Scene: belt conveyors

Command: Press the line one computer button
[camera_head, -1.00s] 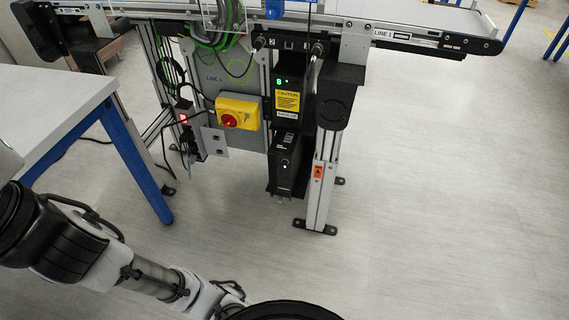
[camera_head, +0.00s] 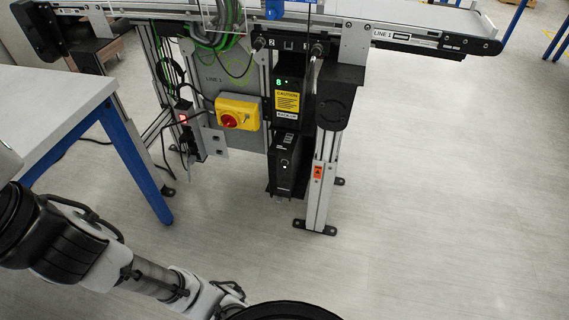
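The line one computer (camera_head: 284,163) is a small black box mounted upright low under the conveyor. A small light dot (camera_head: 284,163) on its narrow front face looks like its button. Above it is a black unit (camera_head: 288,82) with a green display digit and a yellow caution label. The conveyor (camera_head: 420,38) carries a "LINE 1" label. My arm reaches in from the lower left, well short of the computer. My gripper is not in the picture.
A yellow switch box with a red knob (camera_head: 230,120) is left of the computer. A metal leg (camera_head: 319,185) stands just right of it. A white table (camera_head: 60,105) with blue legs is at left. The floor (camera_head: 430,200) in front and to the right is clear.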

